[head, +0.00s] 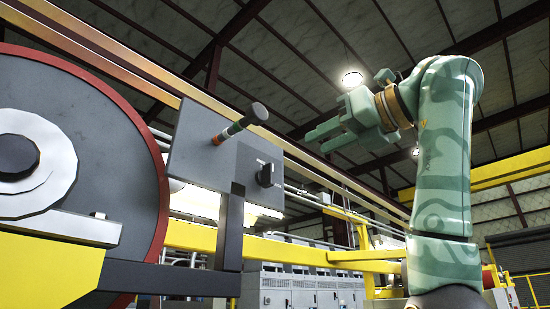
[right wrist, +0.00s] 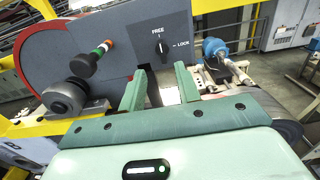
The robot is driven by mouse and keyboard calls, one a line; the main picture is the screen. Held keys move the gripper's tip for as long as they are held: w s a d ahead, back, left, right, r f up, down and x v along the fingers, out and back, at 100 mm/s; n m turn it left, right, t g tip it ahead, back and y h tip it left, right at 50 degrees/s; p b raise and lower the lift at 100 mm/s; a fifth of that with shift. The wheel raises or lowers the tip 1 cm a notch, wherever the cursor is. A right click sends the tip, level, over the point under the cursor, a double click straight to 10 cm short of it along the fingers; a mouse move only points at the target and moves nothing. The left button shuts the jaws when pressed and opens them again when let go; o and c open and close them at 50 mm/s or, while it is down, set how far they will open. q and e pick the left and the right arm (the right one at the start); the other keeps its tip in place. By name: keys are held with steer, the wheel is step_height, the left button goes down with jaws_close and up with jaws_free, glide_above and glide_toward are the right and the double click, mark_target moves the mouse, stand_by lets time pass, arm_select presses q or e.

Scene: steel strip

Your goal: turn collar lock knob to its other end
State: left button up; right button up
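The collar lock knob (head: 267,174) is a small black knob on the right part of a grey panel (head: 190,150). In the right wrist view the knob (right wrist: 162,46) stands roughly upright, its pointer toward the label FREE, with LOCK to its right. My right gripper (head: 328,132) is to the right of the panel in the head view, apart from the knob. In the right wrist view my right gripper (right wrist: 158,80) has its two green fingers spread with nothing between them, and the knob shows beyond the fingertips. My left gripper is in neither view.
A lever (head: 240,123) with a dark grip and green, white and red bands sticks out of the panel left of the knob. A big red-rimmed reel (head: 120,100) is at the left. A dark post (head: 230,230) stands below the panel.

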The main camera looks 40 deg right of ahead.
mark_target(273, 165)
steer(key=w+p, duration=0.1)
steer(key=w, duration=0.3)
steer(key=w+p, duration=0.1)
steer(key=w, duration=0.3)
steer(key=w+a+p, duration=0.1)
steer(key=w+p, duration=0.1)
steer(key=w, duration=0.1)
steer(key=shift+w, duration=0.4)
steer(key=shift+w+f, duration=0.1)
steer(key=shift+w, duration=0.5)
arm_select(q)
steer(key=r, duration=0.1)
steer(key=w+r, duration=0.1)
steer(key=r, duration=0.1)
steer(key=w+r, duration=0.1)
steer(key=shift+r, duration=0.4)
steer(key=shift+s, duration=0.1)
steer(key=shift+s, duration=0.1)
arm_select(e)
steer(key=shift+s, duration=0.1)
jaws_close()
